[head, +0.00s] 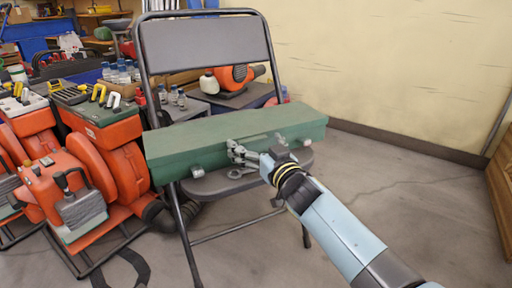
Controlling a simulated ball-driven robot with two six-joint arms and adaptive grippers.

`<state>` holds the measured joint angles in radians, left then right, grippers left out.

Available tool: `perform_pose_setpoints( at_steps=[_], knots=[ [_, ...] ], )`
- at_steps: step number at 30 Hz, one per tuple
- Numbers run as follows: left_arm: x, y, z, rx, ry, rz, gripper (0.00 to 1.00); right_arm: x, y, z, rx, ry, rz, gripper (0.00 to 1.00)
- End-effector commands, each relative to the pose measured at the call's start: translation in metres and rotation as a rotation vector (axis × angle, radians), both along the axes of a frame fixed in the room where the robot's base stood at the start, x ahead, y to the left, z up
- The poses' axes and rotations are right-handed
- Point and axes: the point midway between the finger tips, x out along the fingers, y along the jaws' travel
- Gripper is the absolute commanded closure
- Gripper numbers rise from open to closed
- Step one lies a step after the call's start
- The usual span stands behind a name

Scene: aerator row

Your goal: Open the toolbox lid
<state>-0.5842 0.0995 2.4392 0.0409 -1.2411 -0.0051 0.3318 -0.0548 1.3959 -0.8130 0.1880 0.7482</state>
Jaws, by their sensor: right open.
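A long green toolbox (205,142) lies across the seat of a dark folding chair (205,45). Its lid looks shut, and latches (197,171) show on its front face. My right gripper (236,154) is at the front of the toolbox near the middle, with its fingers apart against or just before the front face. I cannot tell whether the fingers touch it. The gripper and wrist hide part of the front. My left gripper is not in view.
Orange machines (105,155) stand close on the left of the chair. Behind it, a low table holds an orange and white device (232,78). A beige wall (400,60) runs along the right. The floor (400,200) at right is clear, with a wooden piece (499,180) at the edge.

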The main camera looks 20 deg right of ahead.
Motion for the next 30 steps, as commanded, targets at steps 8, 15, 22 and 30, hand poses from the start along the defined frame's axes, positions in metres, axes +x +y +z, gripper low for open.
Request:
perform_pose_setpoints(
  at_steps=[8, 15, 22, 30],
  knots=[
    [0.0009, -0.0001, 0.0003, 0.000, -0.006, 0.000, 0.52, 0.0024, 0.0004, 0.0000, 0.001, 0.001, 0.000, 0.00],
    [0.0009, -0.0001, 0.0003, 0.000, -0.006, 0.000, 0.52, 0.0022, 0.0004, 0.0000, 0.001, 0.000, 0.000, 0.29],
    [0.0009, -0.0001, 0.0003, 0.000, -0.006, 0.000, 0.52, 0.0021, 0.0004, -0.0001, 0.001, 0.000, 0.000, 0.59],
    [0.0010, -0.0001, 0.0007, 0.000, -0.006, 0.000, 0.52, 0.0020, 0.0004, 0.0001, 0.001, 0.001, 0.000, 0.84]
  ],
)
